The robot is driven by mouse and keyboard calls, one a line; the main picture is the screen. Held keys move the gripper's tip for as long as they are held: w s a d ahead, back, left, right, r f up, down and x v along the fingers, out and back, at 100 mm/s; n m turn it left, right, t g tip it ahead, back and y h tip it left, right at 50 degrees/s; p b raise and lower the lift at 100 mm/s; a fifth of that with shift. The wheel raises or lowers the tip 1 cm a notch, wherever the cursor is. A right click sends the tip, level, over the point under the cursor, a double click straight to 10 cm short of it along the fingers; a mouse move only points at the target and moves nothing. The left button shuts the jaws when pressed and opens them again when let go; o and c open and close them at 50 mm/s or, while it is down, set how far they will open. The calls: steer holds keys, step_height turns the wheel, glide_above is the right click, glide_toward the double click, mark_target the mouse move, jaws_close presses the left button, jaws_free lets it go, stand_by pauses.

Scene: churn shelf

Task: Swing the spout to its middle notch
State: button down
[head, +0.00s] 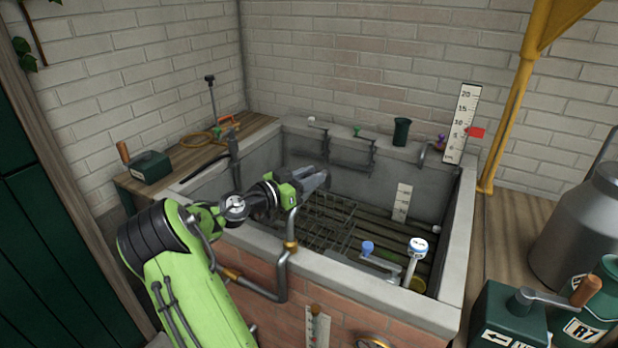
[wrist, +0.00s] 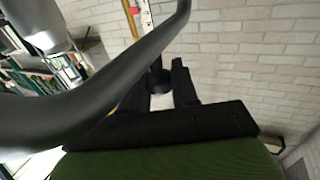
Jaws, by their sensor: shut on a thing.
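The spout (head: 291,228) is a grey pipe that rises from a brass collar on the trough's front wall. Its upper part passes behind or under my gripper (head: 322,179) in the head view. In the wrist view a dark curved pipe, which looks like the spout (wrist: 95,98), crosses close to the camera from lower left to upper right. My gripper (wrist: 168,86) is shut on a small dark rounded part between its fingers, apparently on the spout. The spout's outlet is hidden in the head view. I cannot make out its notches or which one it is at.
The stone trough (head: 455,255) has a wire rack (head: 325,222) and slats inside. A blue-knobbed lever (head: 367,248) and a white-capped post (head: 417,248) stand near its front right. A green crank box (head: 151,168) sits left; a milk churn (head: 585,230) stands right.

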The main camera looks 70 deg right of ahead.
steer(key=c, duration=1.1)
jaws_free()
steer(key=shift+s+r, duration=0.15)
steer(key=shift+r, duration=0.3)
steer(key=shift+o, duration=0.8)
steer(key=shift+f, duration=0.2)
steer(key=v, duration=1.5)
steer(key=shift+w+a+p, duration=0.25)
steer(key=shift+w+p, duration=0.05)
steer(key=shift+p, duration=0.05)
steer(key=shift+f, duration=0.1)
